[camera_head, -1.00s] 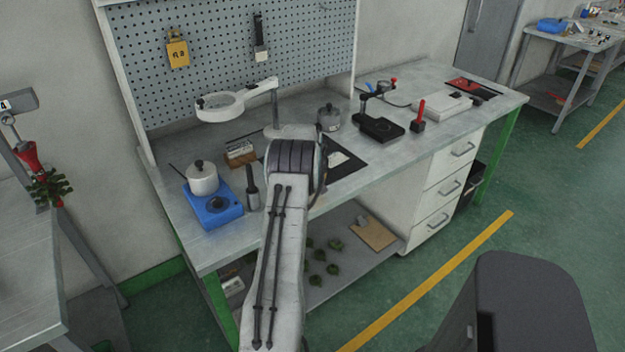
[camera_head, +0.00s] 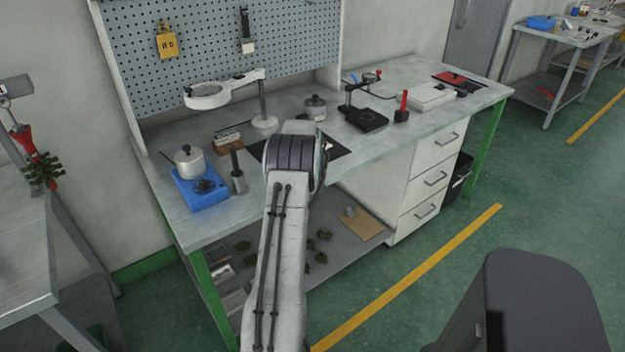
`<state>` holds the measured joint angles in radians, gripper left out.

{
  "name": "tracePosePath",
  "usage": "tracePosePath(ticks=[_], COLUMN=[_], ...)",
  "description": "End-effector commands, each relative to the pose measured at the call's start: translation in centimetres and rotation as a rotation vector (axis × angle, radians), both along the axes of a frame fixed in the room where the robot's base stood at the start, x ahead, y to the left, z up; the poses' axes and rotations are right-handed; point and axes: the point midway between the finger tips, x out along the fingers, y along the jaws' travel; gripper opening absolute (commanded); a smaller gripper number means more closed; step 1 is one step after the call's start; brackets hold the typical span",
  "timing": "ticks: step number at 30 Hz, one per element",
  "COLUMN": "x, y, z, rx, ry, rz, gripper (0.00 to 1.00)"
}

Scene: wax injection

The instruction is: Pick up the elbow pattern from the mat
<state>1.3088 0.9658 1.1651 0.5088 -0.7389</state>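A dark mat (camera_head: 338,151) lies on the workbench, mostly covered by my raised arm. A small pale piece shows on the mat just right of my arm; I cannot tell whether it is the elbow pattern. I cannot make out the elbow pattern for certain. My gripper is hidden behind my own arm, so its fingers and anything between them do not show.
The workbench (camera_head: 190,231) carries a blue heater (camera_head: 207,198) with a pot (camera_head: 190,162), a ring magnifier (camera_head: 209,97) on a stand, a lidded pot (camera_head: 315,108) and a black device (camera_head: 366,119). A pegboard (camera_head: 295,40) stands behind. Drawers (camera_head: 433,178) sit below right.

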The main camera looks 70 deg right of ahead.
Motion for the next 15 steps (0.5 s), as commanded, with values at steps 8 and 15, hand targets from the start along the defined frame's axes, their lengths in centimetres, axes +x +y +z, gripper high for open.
tracePosePath(ticks=[8, 15], x=[0.04, 0.03], y=[0.0, -0.01], z=[0.07, 0.06], rx=[-0.002, -0.001], ry=[0.0, 0.0], rz=[0.001, 0.0], gripper=[0.0, 0.27])
